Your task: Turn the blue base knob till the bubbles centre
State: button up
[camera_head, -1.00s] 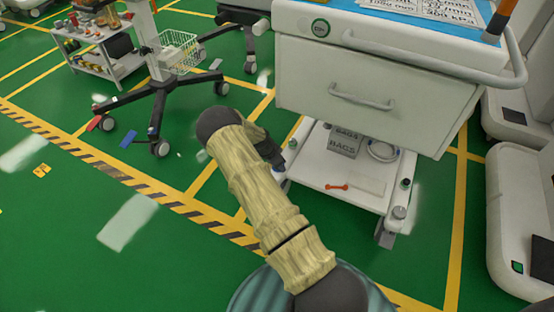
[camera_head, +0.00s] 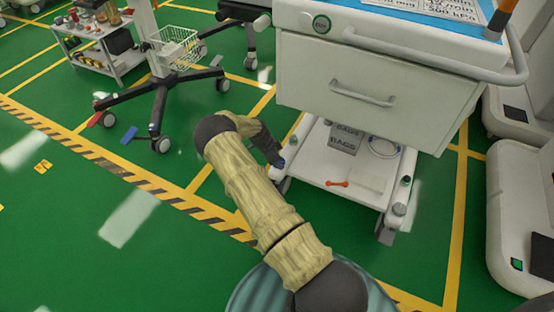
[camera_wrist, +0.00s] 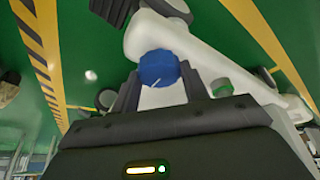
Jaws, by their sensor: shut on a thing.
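The blue base knob (camera_wrist: 158,68) sits on the white cart base (camera_wrist: 190,42) in the wrist view, with a pale mark line on its face. My gripper (camera_wrist: 162,84) is shut on it, one dark finger at each side. In the head view, the blue knob (camera_head: 280,163) is a small spot at the cart's near left corner. My gripper (camera_head: 273,154) reaches down to it there, partly hidden by my arm. I cannot make out any bubbles in either view.
The white cart's drawer (camera_head: 355,90) overhangs the lower shelf (camera_head: 315,168), which bears a grey box marked BAGS (camera_head: 346,139) and an orange-red tool (camera_head: 337,184). A black wheeled stand (camera_head: 160,105) is at the left. Green floor between is clear.

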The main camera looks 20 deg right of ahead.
jog(key=o, duration=1)
jog(key=p+v, duration=0.7)
jog(key=v, duration=1)
jog(key=shift+a+r, duration=0.15)
jog(key=shift+r, duration=0.1)
